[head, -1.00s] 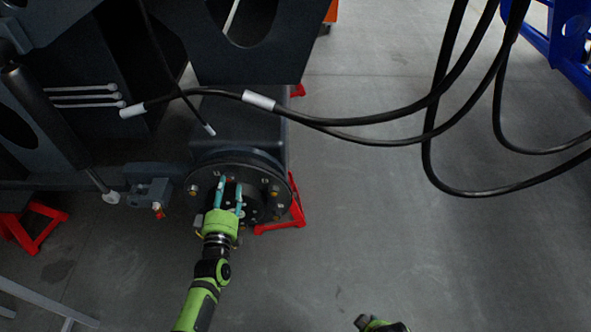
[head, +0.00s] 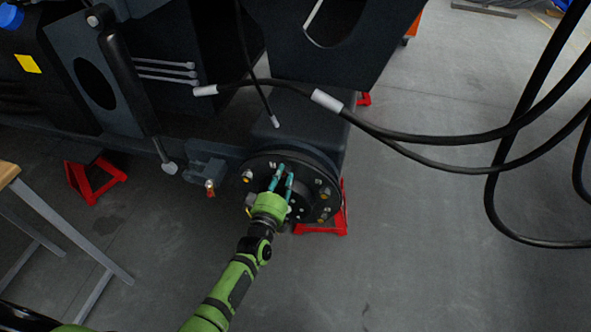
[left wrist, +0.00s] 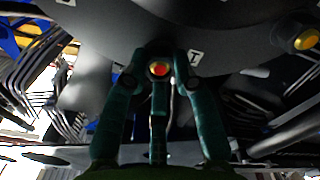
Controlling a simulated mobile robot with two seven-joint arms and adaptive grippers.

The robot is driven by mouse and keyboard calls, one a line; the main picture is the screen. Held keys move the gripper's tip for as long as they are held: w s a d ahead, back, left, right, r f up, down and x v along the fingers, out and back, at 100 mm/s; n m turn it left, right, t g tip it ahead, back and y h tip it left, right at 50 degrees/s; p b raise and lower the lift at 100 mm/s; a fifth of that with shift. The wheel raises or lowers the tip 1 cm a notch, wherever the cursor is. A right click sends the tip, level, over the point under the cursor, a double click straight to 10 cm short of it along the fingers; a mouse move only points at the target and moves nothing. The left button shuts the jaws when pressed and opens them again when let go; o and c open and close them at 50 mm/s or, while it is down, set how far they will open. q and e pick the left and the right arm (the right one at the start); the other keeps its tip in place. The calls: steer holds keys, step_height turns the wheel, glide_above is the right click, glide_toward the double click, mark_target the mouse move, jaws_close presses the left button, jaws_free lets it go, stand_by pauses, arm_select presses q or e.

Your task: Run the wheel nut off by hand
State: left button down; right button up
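The dark round wheel hub (head: 325,172) is at the middle of the head view, with several nuts and studs around its face. My left gripper (head: 285,172) reaches it from below, its teal fingers against the left part of the face. In the left wrist view the wheel nut (left wrist: 159,69), with an orange-red centre, sits between the fingertips of my left gripper (left wrist: 161,60). The fingers lean inward and appear closed on its sides; the exact contact is partly hidden. Another nut (left wrist: 305,39) shows at upper right. My right gripper is out of view.
Black hoses (head: 420,138) hang across the right side above the hub. A red stand (head: 335,222) is under the hub and another (head: 92,180) stands left. A wood-topped table (head: 8,172) is at the left edge. The grey floor at lower right is clear.

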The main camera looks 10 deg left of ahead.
arm_select(q)
steer(key=n+b, duration=0.1)
steer(key=n, duration=0.4)
steer(key=shift+f, duration=0.15)
steer(key=n+b, duration=0.3)
steer(key=n, duration=0.5)
steer(key=shift+s+f+n, duration=0.1)
steer(key=shift+f+n, duration=0.05)
steer(key=shift+n, duration=0.25)
steer(key=shift+r, duration=0.3)
steer(key=shift+s, duration=0.15)
